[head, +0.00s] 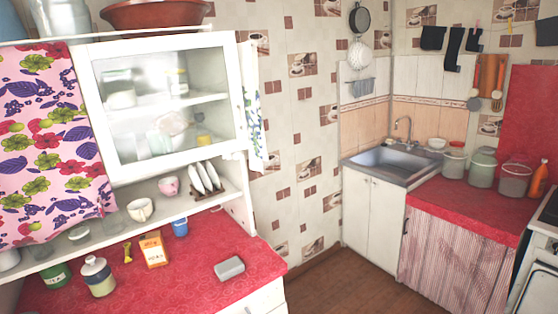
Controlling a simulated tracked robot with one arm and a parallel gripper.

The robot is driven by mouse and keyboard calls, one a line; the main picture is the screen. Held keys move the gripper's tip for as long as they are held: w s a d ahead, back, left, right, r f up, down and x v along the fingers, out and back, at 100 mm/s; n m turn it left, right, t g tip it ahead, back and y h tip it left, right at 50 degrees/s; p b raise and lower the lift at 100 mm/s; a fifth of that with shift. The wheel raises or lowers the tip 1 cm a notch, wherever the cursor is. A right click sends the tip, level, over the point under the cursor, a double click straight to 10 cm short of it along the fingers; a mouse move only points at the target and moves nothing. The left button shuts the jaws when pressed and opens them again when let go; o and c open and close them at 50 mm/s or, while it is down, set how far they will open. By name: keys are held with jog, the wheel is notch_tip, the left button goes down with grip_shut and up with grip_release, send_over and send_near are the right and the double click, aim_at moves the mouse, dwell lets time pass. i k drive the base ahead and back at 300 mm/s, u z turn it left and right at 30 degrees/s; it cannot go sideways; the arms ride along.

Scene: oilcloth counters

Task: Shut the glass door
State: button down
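The glass door (240,112) is a white-framed pane on the upper part of the white cabinet at the left. Shelves with blurred dishes show through the glass. The door lies flush or nearly flush with the cabinet front; I cannot tell whether a small gap stays at its edge. A pink floral curtain (45,150) hangs at its left. My gripper is not in view.
Below the door, an open shelf holds cups and a plate rack (205,178). The red counter (200,285) bears a lidded jar (98,277), a yellow box (153,249) and a grey block (229,268). Brown floor (345,285) lies clear between this cabinet and the sink (392,162).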

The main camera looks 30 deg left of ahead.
aim_at(82, 55)
jog(key=u, duration=0.05)
jog(key=i, duration=1.95)
jog(key=u, duration=0.75)
